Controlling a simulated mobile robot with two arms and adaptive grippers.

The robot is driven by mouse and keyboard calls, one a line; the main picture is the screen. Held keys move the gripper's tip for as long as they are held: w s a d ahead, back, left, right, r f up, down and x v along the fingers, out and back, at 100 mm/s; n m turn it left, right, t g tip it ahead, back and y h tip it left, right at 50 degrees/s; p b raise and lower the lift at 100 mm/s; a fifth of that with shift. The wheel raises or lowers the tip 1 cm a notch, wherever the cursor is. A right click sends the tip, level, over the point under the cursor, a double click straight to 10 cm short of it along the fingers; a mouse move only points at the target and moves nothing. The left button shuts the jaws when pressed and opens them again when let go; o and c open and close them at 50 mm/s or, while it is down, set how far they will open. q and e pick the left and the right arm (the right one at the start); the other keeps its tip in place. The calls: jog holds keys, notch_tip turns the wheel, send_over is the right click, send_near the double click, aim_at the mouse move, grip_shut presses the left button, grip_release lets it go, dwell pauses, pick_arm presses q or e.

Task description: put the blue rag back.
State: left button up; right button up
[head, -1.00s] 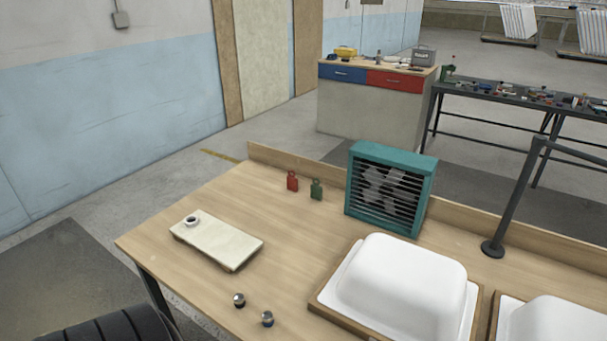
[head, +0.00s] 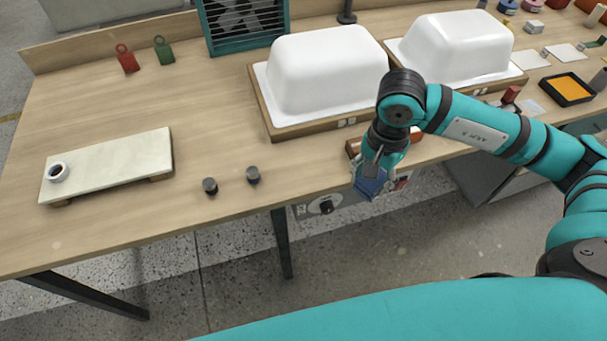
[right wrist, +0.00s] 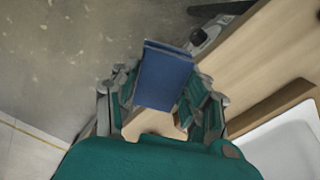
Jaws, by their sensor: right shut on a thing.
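The blue rag (head: 370,188), a folded dark blue piece, is in my right gripper (head: 370,178) at the table's front edge, in front of the first white shell. In the right wrist view the rag (right wrist: 165,76) sits between the two fingers of my right gripper (right wrist: 163,92), which are shut on it. It appears just beyond the edge, with floor behind it on one side. Part of the rag is hidden by the fingers. My left gripper is not in view.
Two white tub shells (head: 325,70) (head: 450,45) stand on wooden frames. A pale slab (head: 110,165) with a small cup (head: 57,172) lies left. Two dark knobs (head: 210,186) (head: 253,174) stand near the front edge. A grey panel (head: 338,200) sits below the edge. The table's left middle is clear.

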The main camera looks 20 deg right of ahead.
jog(key=w+a+p, duration=0.2)
jog(key=w, duration=0.2)
jog(key=p, duration=0.2)
send_over(311, 165)
notch_tip(311, 165, down, 2)
jog(key=shift+f+m, duration=0.15)
jog(key=shift+m, duration=0.25)
notch_tip(311, 165, down, 3)
jog(key=shift+f+p, duration=0.15)
jog(key=shift+p, duration=0.55)
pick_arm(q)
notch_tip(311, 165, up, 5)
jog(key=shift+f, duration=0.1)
pick_arm(e)
jog(key=shift+f, duration=0.1)
jog(key=shift+f+b, duration=0.2)
jog(key=shift+b, duration=0.1)
jog(key=o, duration=1)
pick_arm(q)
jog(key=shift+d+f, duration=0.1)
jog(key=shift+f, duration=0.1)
pick_arm(e)
jog(key=shift+r, duration=0.1)
